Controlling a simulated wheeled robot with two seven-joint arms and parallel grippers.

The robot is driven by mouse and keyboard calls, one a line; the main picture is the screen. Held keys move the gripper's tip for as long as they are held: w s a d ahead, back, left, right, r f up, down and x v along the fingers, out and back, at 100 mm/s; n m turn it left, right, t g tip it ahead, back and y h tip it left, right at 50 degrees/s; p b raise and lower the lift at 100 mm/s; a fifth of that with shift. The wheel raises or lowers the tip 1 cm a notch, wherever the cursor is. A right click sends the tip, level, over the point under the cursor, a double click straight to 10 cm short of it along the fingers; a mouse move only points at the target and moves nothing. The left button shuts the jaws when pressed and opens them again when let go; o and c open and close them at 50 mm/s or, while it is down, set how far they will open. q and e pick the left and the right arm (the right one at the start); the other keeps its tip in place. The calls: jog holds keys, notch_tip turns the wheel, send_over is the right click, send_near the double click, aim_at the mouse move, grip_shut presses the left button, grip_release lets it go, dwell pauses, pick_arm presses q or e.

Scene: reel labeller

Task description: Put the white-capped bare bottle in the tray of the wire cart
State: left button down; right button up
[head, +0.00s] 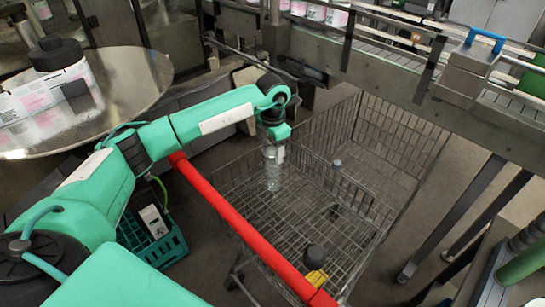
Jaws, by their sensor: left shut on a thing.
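My left gripper (273,137) points down over the wire cart and is shut on a clear bare bottle (273,170). The bottle hangs upright below the fingers. Its cap is hidden by the gripper, so I cannot see its colour. The wire cart (385,140) stands in the middle, with its wire tray (350,190) behind the red handle (230,215). The bottle is over the left part of the tray; I cannot tell whether its base touches the wires. My right gripper is not in view.
A dark-capped bottle (315,258) with a yellow label stands near the handle's lower end. A round steel table (140,75) with labelled containers is at left. A green crate (165,248) sits below it. A conveyor (390,65) runs behind the cart.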

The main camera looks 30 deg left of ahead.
pick_arm(q)
notch_tip(320, 180, down, 4)
jog(key=shift+p, duration=0.4)
jog(key=shift+f, duration=0.1)
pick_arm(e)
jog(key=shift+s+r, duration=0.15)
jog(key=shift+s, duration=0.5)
pick_arm(q)
jog(key=shift+c, duration=2.2)
grip_release()
jog(key=shift+f, duration=0.1)
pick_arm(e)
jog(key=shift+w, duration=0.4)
